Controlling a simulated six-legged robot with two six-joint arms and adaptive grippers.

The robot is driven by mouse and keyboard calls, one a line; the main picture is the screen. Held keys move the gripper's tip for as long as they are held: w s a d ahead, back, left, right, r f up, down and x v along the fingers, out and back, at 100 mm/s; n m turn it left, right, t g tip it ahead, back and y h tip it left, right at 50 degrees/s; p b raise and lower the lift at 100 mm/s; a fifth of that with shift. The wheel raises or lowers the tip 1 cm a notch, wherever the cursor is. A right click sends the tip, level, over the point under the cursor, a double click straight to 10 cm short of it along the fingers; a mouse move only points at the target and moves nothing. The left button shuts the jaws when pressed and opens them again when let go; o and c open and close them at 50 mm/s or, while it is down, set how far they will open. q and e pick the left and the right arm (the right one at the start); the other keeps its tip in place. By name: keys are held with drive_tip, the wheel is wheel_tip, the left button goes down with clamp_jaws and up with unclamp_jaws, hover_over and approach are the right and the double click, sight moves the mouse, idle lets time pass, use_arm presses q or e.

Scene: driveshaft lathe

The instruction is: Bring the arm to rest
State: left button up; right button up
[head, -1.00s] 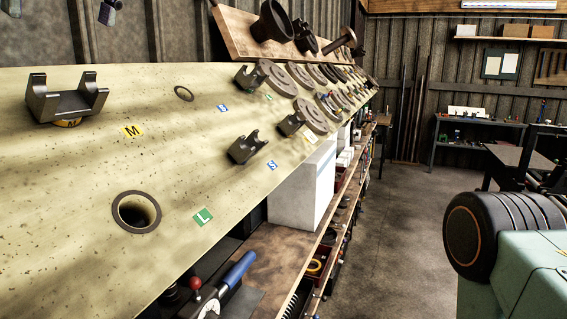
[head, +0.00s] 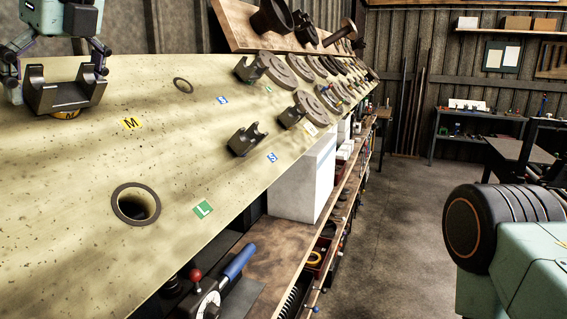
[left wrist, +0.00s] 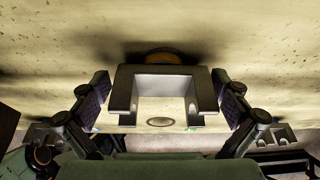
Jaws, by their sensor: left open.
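A dark metal U-shaped yoke (head: 66,92) sits on the sloping pale panel (head: 150,80) at the left, by the yellow M label (head: 131,124). My left gripper (head: 57,66) is at the top left of the head view, with one finger on each side of the yoke. In the left wrist view my left gripper (left wrist: 164,98) is open, and the yoke (left wrist: 165,78) stands between its pads. My right gripper is not in view.
The panel has a round hole (head: 136,205) near the green L label (head: 203,209). Smaller yokes (head: 247,139) and discs (head: 311,110) stand further along it. A shelf (head: 310,245) with a white box (head: 304,180) runs below.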

use_arm(q)
drive_tip(key=shift+r+n, duration=0.1)
drive_tip(key=shift+n, duration=0.7)
drive_tip(key=shift+s+d+n+t+b, duration=0.1)
drive_tip(key=shift+s+n+t+b, duration=0.15)
drive_tip(key=shift+n+t+b, duration=0.7)
drive_tip(key=b, duration=0.3)
drive_tip(key=shift+w+f+n+g, duration=0.2)
drive_tip(key=shift+w+n+g, duration=0.05)
drive_tip(key=shift+w+n, duration=0.1)
drive_tip(key=shift+s+r+b, duration=0.25)
drive_tip(key=shift+s+b, duration=0.05)
drive_tip(key=shift+b, duration=0.1)
drive_tip(key=shift+w+f, duration=0.1)
drive_tip(key=shift+w, duration=0.15)
